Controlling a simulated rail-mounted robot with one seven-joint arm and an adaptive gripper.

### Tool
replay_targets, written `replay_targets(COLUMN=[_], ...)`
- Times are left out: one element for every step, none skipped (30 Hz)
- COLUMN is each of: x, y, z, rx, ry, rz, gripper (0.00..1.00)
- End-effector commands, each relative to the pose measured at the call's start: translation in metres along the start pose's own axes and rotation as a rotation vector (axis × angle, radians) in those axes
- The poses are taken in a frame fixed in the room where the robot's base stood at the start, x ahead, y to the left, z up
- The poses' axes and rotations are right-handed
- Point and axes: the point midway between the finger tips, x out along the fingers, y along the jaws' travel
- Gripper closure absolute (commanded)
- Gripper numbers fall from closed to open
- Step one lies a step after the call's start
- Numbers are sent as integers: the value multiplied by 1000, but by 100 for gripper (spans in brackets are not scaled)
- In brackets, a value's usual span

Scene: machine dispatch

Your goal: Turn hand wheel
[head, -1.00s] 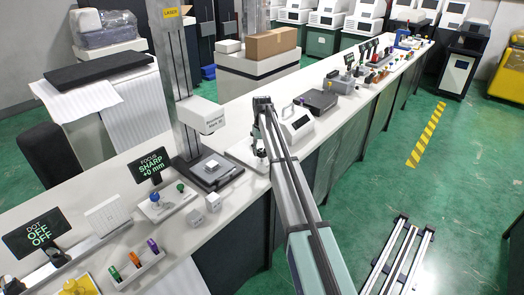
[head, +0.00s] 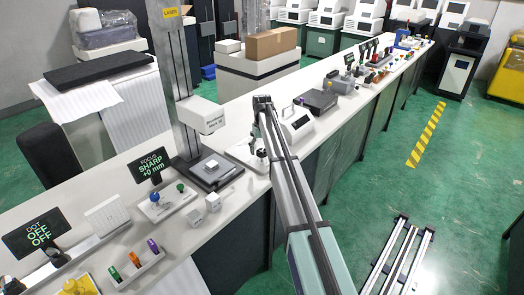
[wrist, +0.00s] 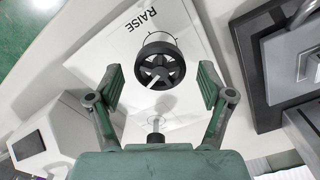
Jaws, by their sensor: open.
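The hand wheel is a black spoked wheel (wrist: 160,48) with a pale handle, mounted on a white plate marked RAISE (wrist: 190,30) in the wrist view. My gripper (wrist: 160,82) is open, with one green finger pad on each side of the wheel in the picture. Clear gaps show between the pads and the rim, and nothing is held. The depth between fingertips and wheel is hard to tell. In the head view the white plate (head: 240,152) shows on the bench behind my arm, which hides most of the wheel area.
A white laser head on a column (head: 203,117) stands left of the plate, above a dark platform (head: 208,172) with a small block. A white console (head: 298,125) and a dark flat box (head: 316,101) stand to the right. A focus display reads SHARP +0 mm (head: 151,164).

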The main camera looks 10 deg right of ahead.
Motion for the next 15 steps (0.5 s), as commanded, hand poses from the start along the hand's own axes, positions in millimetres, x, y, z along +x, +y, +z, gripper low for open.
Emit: replay_targets(x=[-6, -10, -16, -21, -26, -34, -39, -46, -54, -60, -65, -73, -78, -83, -89], y=[0, 0, 0, 0, 0, 0, 0, 0, 0, 0, 0, 0, 0, 0, 0], z=[0, -1, -1, -1, -1, -1, -1, -1, -1, -1, -1, -1, -1, -1, 0], rx=[0, 0, 0, 0, 0, 0, 0, 0, 0, 0, 0, 0, 0, 0, 0], ry=[1, 2, 2, 3, 3, 2, 2, 3, 3, 2, 2, 2, 2, 2, 1], rz=[0, 0, 0, 0, 0, 0, 0, 1, 1, 0, 0, 1, 1, 0, 0], gripper=[20, 20, 20, 20, 20, 20, 20, 20, 20, 20, 20, 20, 20, 20, 20])
